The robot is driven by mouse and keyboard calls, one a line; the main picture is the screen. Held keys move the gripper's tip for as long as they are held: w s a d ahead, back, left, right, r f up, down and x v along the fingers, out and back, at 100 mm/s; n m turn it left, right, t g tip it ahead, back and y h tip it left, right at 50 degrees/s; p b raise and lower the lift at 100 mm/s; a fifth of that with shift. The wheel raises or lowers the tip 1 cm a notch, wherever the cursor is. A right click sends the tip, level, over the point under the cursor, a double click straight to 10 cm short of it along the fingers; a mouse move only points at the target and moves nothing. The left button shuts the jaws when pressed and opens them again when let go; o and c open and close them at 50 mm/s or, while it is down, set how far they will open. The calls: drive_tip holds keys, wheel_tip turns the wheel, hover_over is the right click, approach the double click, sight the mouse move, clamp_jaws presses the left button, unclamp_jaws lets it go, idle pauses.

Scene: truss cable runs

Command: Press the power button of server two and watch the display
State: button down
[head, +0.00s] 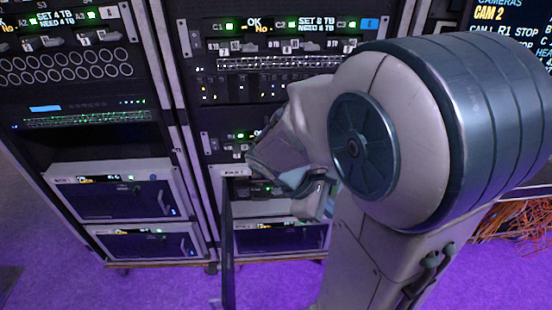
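The right rack holds two light-framed server units low down. The upper unit (236,171) has a dark front door (228,245) swung open toward me, seen nearly edge-on. The lower unit (280,239) sits below it with a small lit display strip. I cannot read which unit is server two, and no power button can be made out. My gripper (258,167) is at the front of the upper unit, partly hidden by my own wrist and forearm. Its fingers do not show clearly, so I cannot tell whether they are open or touching anything.
The left rack holds two similar units with shut dark doors, an upper one (120,200) and a lower one (152,246). Lit switch panels (290,48) fill the racks above. A text screen (500,25) stands upper right, with orange cables (512,220) below. Purple floor is clear in front.

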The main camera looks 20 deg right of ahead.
drive_tip(key=w+d+f+n+h+b, duration=0.5)
drive_tip(key=d+f+n+h+b, duration=0.1)
drive_tip(key=f+n+h+b, duration=0.15)
drive_tip(key=w+a+f+n+t+h+b, duration=0.2)
drive_tip(key=w+f+n+t+b, duration=0.3)
drive_tip(key=n, duration=0.6)
drive_tip(key=w+a+f+n+t+h+b, duration=0.2)
drive_tip(key=w+f+n+t+b, duration=0.4)
drive_tip(key=w+f+n+t, duration=0.4)
drive_tip(key=shift+w+a+n+t, duration=0.3)
drive_tip(key=shift+w+n+t, duration=0.15)
drive_tip(key=shift+n+t, duration=0.3)
drive_tip(key=w+d, duration=0.2)
drive_tip(key=w, duration=0.6)
drive_tip(key=shift+w+d, duration=0.25)
drive_tip(key=shift+w+r, duration=0.1)
drive_tip(key=shift+w+d, duration=0.1)
drive_tip(key=shift+w, duration=0.2)
